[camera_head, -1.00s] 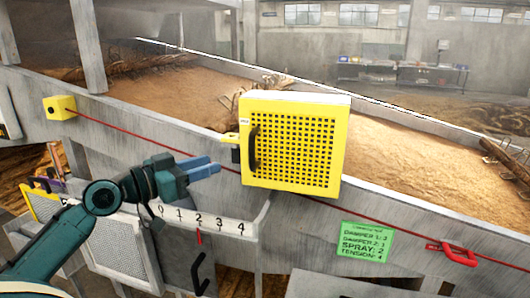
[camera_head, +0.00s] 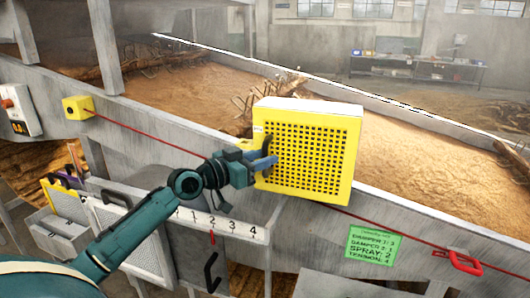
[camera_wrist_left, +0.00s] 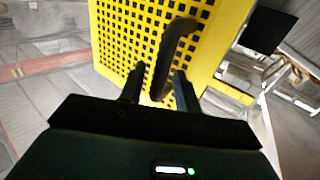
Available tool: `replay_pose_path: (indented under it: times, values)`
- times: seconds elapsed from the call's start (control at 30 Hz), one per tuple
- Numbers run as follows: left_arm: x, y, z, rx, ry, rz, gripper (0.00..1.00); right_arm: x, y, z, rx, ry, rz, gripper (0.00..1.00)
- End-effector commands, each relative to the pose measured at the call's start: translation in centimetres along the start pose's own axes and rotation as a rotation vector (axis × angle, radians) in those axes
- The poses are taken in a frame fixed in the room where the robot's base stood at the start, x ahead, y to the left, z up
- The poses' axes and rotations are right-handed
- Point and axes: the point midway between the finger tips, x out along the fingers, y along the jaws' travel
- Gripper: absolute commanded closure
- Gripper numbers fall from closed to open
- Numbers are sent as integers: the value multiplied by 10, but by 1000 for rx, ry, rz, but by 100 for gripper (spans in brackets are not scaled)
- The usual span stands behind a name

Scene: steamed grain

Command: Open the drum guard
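The drum guard (camera_head: 310,150) is a yellow box with a perforated front, mounted on the grey trough wall; it looks closed. It also fills the upper middle of the left wrist view (camera_wrist_left: 120,45). Its black curved handle (camera_wrist_left: 172,50) shows in the wrist view, with its lower end between the fingers. My right gripper is not in view.
A red cord (camera_head: 150,134) runs along the trough wall from a yellow box (camera_head: 78,107) to a red handle (camera_head: 457,262). A numbered scale (camera_head: 215,222) and black handle (camera_head: 211,272) sit below my left arm. A green note (camera_head: 370,246) is at lower right.

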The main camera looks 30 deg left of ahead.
Motion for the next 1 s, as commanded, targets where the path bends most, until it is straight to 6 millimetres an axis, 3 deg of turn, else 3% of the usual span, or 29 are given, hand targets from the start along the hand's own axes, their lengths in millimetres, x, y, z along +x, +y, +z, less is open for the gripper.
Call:
replay_pose_path:
  times: [0.43,0.83,1.0]
  values:
    - [10,1,0,1,-1,1,67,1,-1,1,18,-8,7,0]
    - [10,1,0,1,0,1,99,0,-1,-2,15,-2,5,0]
    - [10,1,0,1,0,1,100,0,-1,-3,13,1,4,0]
